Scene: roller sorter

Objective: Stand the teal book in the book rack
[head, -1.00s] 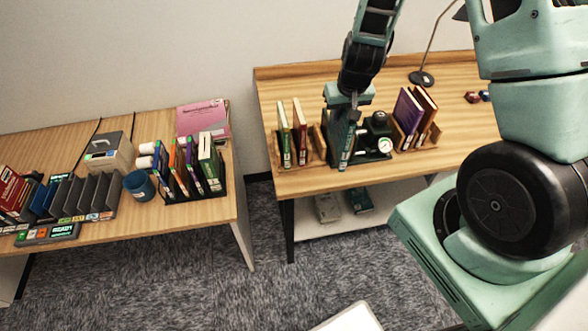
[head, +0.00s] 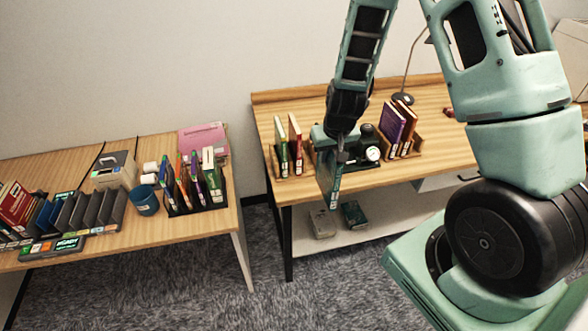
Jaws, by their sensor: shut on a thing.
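The teal book (head: 329,182) hangs upright and slightly tilted below my gripper (head: 341,156), which is shut on its upper part. The book overlaps the front edge of the right desk in the head view and appears lifted clear. A wooden book rack (head: 281,173) with a green and a red book stands to its left on that desk. Another wooden holder (head: 418,148) with purple and brown books is to the right. A black rack (head: 212,207) with several upright books and coloured items stands on the left table. My gripper's fingertips are small and partly hidden.
A black device with a round gauge (head: 373,153) sits just right of the book. A blue cup (head: 145,200) and grey slotted organizer (head: 92,214) are on the left table. A floor gap separates the tables.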

